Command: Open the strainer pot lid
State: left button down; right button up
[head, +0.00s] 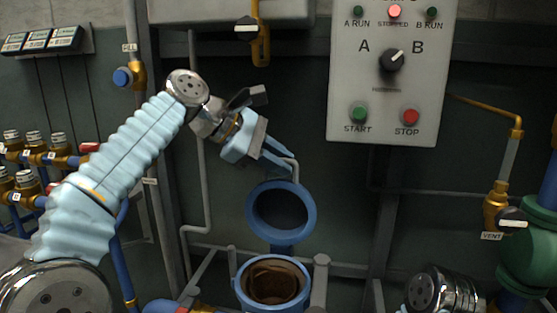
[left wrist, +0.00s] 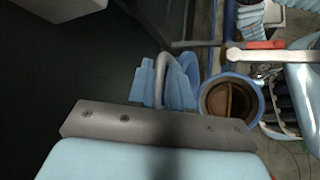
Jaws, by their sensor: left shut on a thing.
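The strainer pot (head: 240,293) is a blue round pot at the lower middle of the head view, its mouth uncovered and a brown inside showing. Its round blue lid (head: 252,220) stands raised on edge behind the mouth, with its dark underside towards me. My left gripper (head: 279,161) is shut on the lid's grey bent handle (head: 293,168) at the lid's top. In the left wrist view the handle (left wrist: 164,72) passes between the fingertips (left wrist: 162,88), the lid's blue edge (left wrist: 188,68) is just beyond, and the open pot (left wrist: 204,97) is to the right. My right gripper is out of view.
A grey control panel (head: 352,117) with buttons and a knob hangs at the upper right. Pipes with brass valves (head: 495,205) stand at the right, and more valves (head: 32,140) at the left. Grey posts (head: 319,280) flank the pot.

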pick_arm(q)
jog(key=shift+d+f, duration=0.15)
jog(key=shift+f, duration=0.3)
jog(key=c, duration=1.2)
grip_release()
jog(key=shift+w+d, duration=0.1)
jog(key=shift+r, duration=0.15)
jog(key=shift+a+r, duration=0.25)
jog(key=shift+a, duration=0.1)
jog(key=v, duration=0.6)
jog(key=shift+a+r, duration=0.2)
jog(key=shift+a, duration=0.1)
jog(key=shift+s, duration=0.2)
